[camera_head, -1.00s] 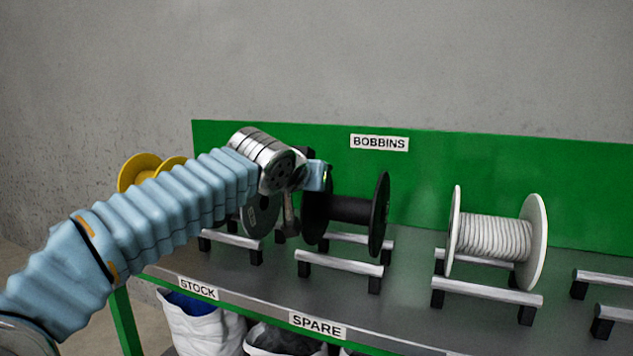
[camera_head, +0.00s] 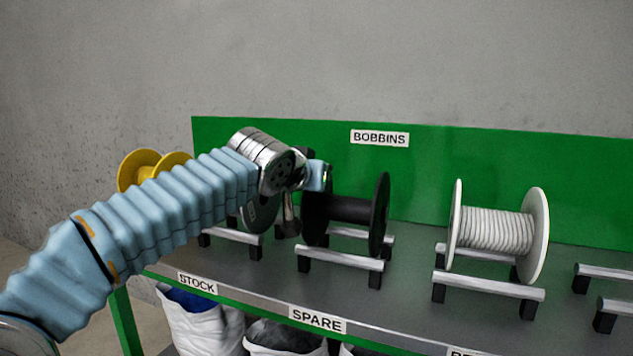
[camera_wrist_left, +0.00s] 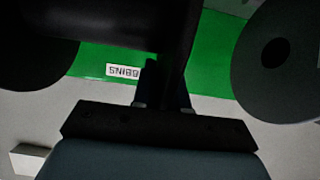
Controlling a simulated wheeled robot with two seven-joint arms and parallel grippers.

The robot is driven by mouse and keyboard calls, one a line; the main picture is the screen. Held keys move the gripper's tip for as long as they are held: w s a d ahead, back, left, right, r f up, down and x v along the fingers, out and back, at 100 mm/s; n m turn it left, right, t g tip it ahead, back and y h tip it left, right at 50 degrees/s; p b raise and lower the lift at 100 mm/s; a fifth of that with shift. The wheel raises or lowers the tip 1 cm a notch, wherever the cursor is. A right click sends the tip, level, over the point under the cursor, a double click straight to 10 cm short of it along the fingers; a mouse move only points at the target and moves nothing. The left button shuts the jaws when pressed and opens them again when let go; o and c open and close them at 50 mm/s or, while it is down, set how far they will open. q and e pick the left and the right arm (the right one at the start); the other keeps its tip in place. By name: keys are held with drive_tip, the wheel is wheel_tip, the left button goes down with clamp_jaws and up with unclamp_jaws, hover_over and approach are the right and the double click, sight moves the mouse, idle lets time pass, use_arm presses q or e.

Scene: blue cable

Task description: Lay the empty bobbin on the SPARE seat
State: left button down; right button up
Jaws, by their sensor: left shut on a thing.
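The empty black bobbin (camera_head: 350,209) is at the SPARE seat (camera_head: 340,263), its core level across the rails. It looks at rest on them, though a small gap is hard to rule out. My left gripper (camera_head: 318,177) is at its left flange. Its fingers are mostly hidden in the head view. In the left wrist view the fingers (camera_wrist_left: 162,85) are shut on the bobbin, beside the dark core (camera_wrist_left: 130,22). The SPARE label (camera_head: 317,320) is on the front edge below. My right gripper is not in view.
A grey bobbin (camera_head: 262,213) stands close on the left at the STOCK seat, partly behind my arm. A white wound bobbin (camera_head: 497,231) sits to the right. A yellow bobbin (camera_head: 140,168) is at far left. A green back panel (camera_head: 440,170) stands behind; empty rails (camera_head: 605,280) are at far right.

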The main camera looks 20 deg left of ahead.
use_arm(q)
drive_tip(key=c, duration=1.1)
unclamp_jaws()
drive_tip(key=v, duration=1.3)
drive_tip(key=shift+s+r, duration=0.2)
drive_tip(key=shift+s, duration=0.15)
